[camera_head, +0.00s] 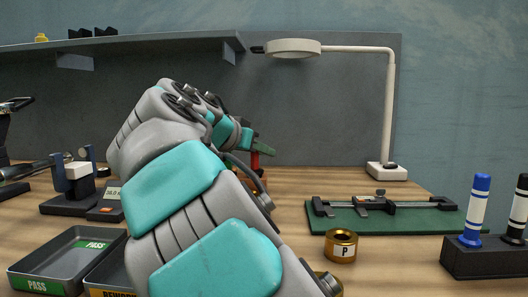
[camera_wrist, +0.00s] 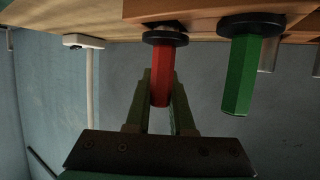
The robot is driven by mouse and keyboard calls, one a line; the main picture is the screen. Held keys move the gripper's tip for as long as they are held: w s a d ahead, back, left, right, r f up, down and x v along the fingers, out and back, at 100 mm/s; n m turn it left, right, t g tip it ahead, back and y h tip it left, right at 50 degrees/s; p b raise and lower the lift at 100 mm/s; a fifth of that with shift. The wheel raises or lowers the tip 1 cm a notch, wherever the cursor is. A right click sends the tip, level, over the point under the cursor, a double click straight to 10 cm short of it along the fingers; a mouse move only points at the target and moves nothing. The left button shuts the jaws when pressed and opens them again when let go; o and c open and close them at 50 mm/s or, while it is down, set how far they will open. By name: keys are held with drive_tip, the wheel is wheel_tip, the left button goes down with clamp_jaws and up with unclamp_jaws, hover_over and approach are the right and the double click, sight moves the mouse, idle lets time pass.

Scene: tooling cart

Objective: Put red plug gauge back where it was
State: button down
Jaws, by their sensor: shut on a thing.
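The red plug gauge (camera_wrist: 162,72) is a red handle with a black collar. My gripper (camera_wrist: 160,88) has its two green fingers on either side of the handle and is shut on it. In the wrist view, which looks upside down, the collar is close to a wooden block (camera_wrist: 200,10); I cannot tell whether the gauge is seated in it. A green plug gauge (camera_wrist: 240,75) stands in the same block beside the red one. In the head view, a bit of the red gauge (camera_head: 255,161) shows below my gripper (camera_head: 262,148); my arm hides most of the block.
A brass ring marked P (camera_head: 341,246) and a green mat (camera_head: 390,222) with a measuring tool lie to the right. A dark rack (camera_head: 480,262) holds blue and black gauges. Trays (camera_head: 50,285) are at front left. A lamp (camera_head: 387,170) stands behind.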

drive_tip(key=shift+f+b, duration=0.4)
drive_tip(key=c, duration=0.8)
unclamp_jaws()
drive_tip(key=shift+r, duration=0.1)
drive_tip(key=shift+r, duration=0.15)
drive_tip(key=v, duration=1.2)
drive_tip(key=shift+r+p, duration=0.2)
drive_tip(key=shift+p, duration=0.2)
